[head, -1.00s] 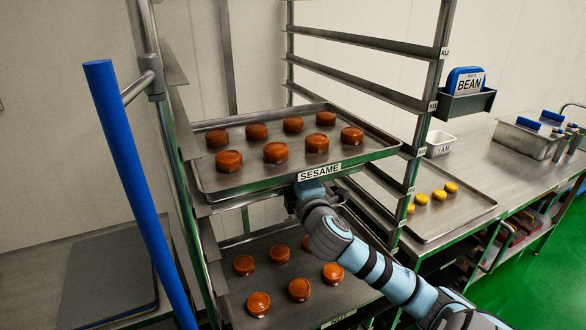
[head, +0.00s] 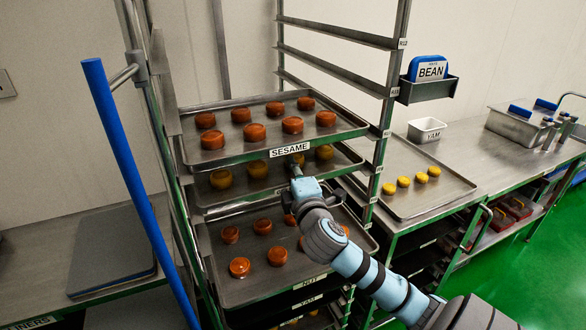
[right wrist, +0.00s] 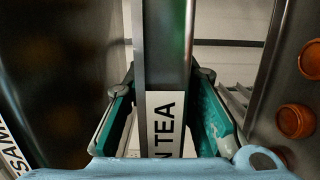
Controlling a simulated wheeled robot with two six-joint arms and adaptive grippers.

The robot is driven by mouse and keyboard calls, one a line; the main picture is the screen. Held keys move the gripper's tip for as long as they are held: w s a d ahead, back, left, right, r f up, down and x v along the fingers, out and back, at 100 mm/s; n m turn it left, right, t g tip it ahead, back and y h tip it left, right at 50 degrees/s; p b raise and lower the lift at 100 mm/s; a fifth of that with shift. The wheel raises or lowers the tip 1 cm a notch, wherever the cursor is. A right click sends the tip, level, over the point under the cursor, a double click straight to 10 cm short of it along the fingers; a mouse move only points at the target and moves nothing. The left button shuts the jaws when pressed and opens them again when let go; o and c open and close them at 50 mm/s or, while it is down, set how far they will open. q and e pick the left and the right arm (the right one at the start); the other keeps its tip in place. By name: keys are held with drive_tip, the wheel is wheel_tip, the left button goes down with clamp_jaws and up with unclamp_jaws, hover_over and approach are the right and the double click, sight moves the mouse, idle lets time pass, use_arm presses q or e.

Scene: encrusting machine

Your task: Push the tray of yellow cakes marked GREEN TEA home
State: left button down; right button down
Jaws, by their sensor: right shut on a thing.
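The tray of yellow cakes (head: 235,205) sits in the rack, below the tray marked SESAME (head: 291,149). Several yellow cakes (head: 221,179) show under the SESAME tray's front edge; the rest of its load is hidden. My right gripper (head: 295,174) is at this lower tray's front edge. In the right wrist view, its fingers (right wrist: 165,78) lie on both sides of the tray's front lip, shut on it. A label ending in "N TEA" (right wrist: 165,125) shows on the lip between them. My left gripper is out of view.
Brown cakes fill the SESAME tray and the tray marked NUT (head: 308,283) below. A blue upright handle (head: 130,170) stands at the rack's left.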

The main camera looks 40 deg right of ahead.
drive_tip(key=c, duration=1.3)
unclamp_jaws()
drive_tip(key=shift+w, duration=0.15)
drive_tip(key=v, duration=0.7)
drive_tip(key=shift+s+a, duration=0.15)
drive_tip(key=shift+s, duration=0.1)
drive_tip(key=shift+f, duration=0.1)
